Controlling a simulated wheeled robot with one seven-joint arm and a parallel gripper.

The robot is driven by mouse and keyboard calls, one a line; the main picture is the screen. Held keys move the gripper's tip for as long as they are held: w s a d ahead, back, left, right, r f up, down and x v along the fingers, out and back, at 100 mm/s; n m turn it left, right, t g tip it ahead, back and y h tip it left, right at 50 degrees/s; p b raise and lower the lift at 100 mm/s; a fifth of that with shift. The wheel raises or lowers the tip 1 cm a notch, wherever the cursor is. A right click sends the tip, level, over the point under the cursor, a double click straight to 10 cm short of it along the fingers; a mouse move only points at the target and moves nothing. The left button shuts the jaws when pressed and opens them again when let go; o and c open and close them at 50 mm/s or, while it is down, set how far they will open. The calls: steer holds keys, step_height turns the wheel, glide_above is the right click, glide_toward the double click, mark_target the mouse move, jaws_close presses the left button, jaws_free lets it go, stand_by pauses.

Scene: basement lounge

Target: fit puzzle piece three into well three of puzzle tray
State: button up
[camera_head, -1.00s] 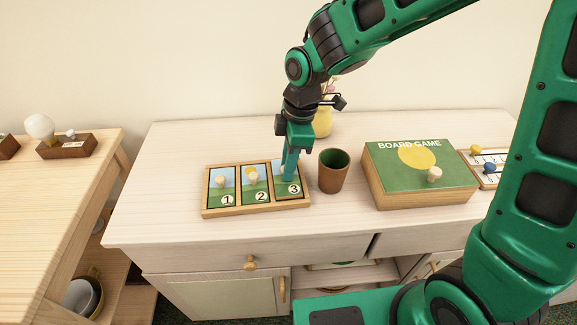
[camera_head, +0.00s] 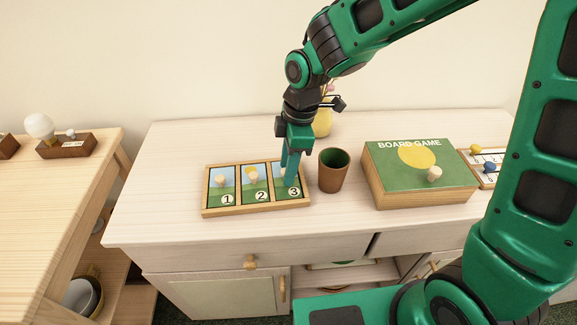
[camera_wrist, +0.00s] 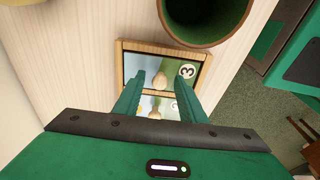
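The puzzle tray (camera_head: 255,208) lies on the cabinet top with three wells in a row. Piece three (camera_head: 279,193) lies in the right-hand well, well three, and looks level with its neighbours. Its "3" also shows in the wrist view (camera_wrist: 187,71). Pieces one (camera_head: 216,195) and two (camera_head: 249,196) sit in the other wells, each with a pale knob. My gripper (camera_head: 288,181) is over piece three, pointing down. In the wrist view my fingers (camera_wrist: 158,90) are spread with gaps around piece three's knob (camera_wrist: 158,80). In the head view, the fingers hide that knob.
A brown cup (camera_head: 331,176) with a green inside stands close to the right of the tray. A board game box (camera_head: 400,165) is farther right. A yellow vase (camera_head: 323,122) stands behind my gripper. The cabinet top left of the tray is clear.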

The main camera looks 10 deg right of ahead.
step_height(320, 180, up, 12)
steer(key=d, duration=0.1)
steer(key=shift+d+f, duration=0.25)
steer(key=shift+d, duration=0.15)
steer(key=s+d+m+h, duration=0.1)
steer(key=s+d+m, duration=0.2)
steer(key=d+m, duration=0.55)
steer(key=s+d+m, duration=0.3)
steer(key=d+m, duration=0.1)
steer(key=d, duration=0.9)
steer(key=s+d+f+m, duration=0.2)
steer(key=s+d+m, duration=1)
steer(key=s, duration=0.3)
steer(key=shift+f+h, duration=0.3)
steer(key=shift+w, duration=0.1)
